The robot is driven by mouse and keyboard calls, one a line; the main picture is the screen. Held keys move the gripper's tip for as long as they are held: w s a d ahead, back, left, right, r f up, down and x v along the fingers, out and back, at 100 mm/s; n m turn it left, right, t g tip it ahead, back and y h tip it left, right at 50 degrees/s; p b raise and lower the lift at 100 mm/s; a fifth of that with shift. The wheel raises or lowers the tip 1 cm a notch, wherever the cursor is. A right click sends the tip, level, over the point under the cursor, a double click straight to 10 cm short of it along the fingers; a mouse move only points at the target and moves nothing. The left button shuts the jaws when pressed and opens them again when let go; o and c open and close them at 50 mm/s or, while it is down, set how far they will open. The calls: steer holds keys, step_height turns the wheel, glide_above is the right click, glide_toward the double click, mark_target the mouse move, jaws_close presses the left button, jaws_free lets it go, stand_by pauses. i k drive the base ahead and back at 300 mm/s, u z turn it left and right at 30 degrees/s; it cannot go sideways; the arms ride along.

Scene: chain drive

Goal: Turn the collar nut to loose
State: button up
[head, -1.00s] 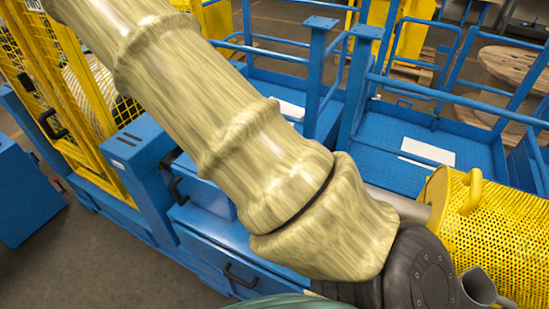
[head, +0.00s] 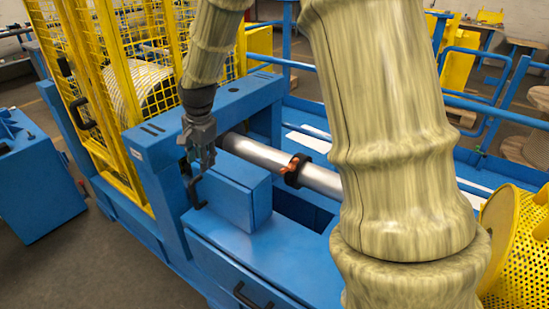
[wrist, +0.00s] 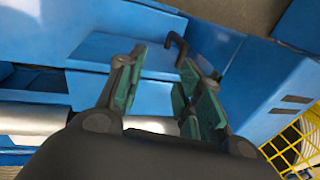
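A black collar (head: 300,171) with a small copper-orange part (head: 290,166) sits around a silver shaft (head: 255,154) in the head view. I take the collar to be the collar nut; its setting is too small to read. My gripper (head: 203,156) hangs pointing down to the left of the collar, apart from it, above the blue frame. In the wrist view my gripper (wrist: 162,65) has its green-padded fingers spread, with nothing between them. The shaft (wrist: 30,118) shows at the left there; the collar is not visible in that view.
A blue box (head: 232,200) stands in front of the shaft, near my gripper. A black hooked handle (head: 194,192) is just below the gripper. A yellow mesh guard (head: 115,80) rises at the left, and a yellow perforated drum (head: 520,240) stands at the right.

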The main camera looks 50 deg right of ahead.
mark_target(291, 166)
steer(key=u, duration=0.95)
steer(key=k, duration=0.85)
steer(key=z, duration=1.3)
steer(key=i, duration=0.5)
